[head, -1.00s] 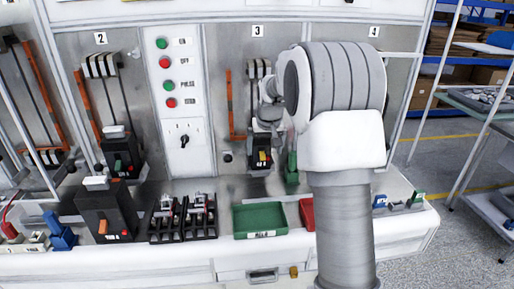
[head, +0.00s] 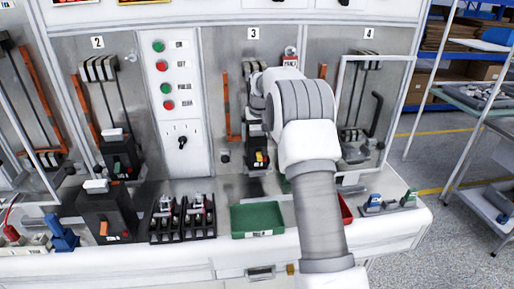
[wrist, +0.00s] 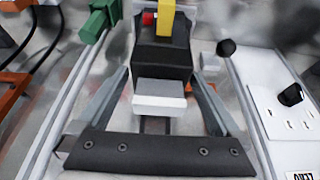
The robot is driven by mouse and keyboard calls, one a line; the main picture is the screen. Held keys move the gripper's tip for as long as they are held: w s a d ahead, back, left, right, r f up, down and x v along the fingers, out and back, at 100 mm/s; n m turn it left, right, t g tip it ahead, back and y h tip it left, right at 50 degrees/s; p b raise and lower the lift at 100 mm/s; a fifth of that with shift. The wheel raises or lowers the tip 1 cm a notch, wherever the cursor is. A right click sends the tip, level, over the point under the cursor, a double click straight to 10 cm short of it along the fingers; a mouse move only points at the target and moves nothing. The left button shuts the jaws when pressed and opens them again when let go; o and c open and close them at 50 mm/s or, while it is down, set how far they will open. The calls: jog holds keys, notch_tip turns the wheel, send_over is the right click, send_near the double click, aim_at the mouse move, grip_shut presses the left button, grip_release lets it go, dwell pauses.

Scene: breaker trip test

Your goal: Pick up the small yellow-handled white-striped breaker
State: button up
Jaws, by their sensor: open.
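A small black breaker with a yellow handle (head: 259,158) stands upright at the foot of bay 3 in the head view. In the wrist view the breaker (wrist: 163,58) is upside down in the picture, its yellow handle at the top edge. A grey-and-white block shows at its near end; I cannot make out a separate white stripe. My gripper (wrist: 161,82) is open, with one finger on each side of this block. Gaps show beside the fingers, and I cannot tell whether they touch. In the head view my arm hides most of the gripper.
A green piece (wrist: 98,20) stands beside the breaker, and a switch panel (wrist: 285,105) lies on the other side. A green tray (head: 258,220), a partly hidden red tray (head: 346,210) and a black rack (head: 182,220) sit on the ledge in front.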

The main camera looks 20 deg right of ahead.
jog(key=shift+w+f, duration=0.3)
jog(key=shift+f, duration=0.3)
jog(key=shift+c, duration=0.2)
grip_shut()
jog(key=shift+r, duration=0.1)
